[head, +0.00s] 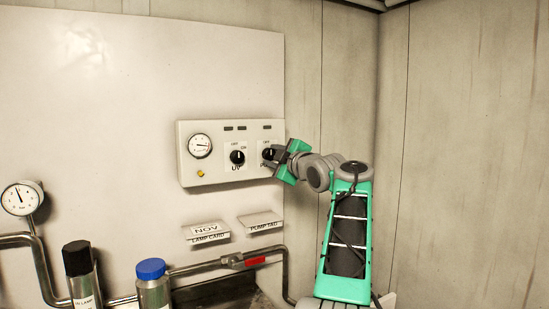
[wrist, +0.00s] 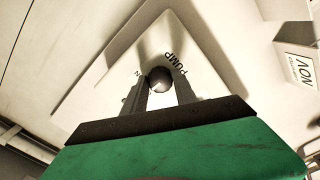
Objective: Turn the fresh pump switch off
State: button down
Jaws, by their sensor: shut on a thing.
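The pump switch is a round dark knob (head: 268,154) at the right end of the pale control box (head: 218,178) on the wall. The label by it reads PUMP in the wrist view. My gripper (head: 275,156), green with dark fingers, reaches in from the right and covers part of the knob and its label. In the wrist view the two fingers (wrist: 160,88) stand on either side of the knob (wrist: 160,76) and are shut on it. Which way the knob points cannot be told.
The black UV knob (head: 237,157) sits just left of the pump switch, with a round gauge (head: 200,146) and a yellow button (head: 200,173) beyond. A lamp card holder (head: 207,239) and pump tag holder (head: 262,226) are below. Pipes and a blue-capped canister (head: 152,290) stand lower.

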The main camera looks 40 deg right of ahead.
jog(key=c, duration=1)
grip_release()
jog(key=shift+o, duration=0.2)
jog(key=shift+s, duration=0.15)
jog(key=b+v, duration=0.2)
jog(key=v, duration=0.5)
jog(key=shift+s, duration=0.25)
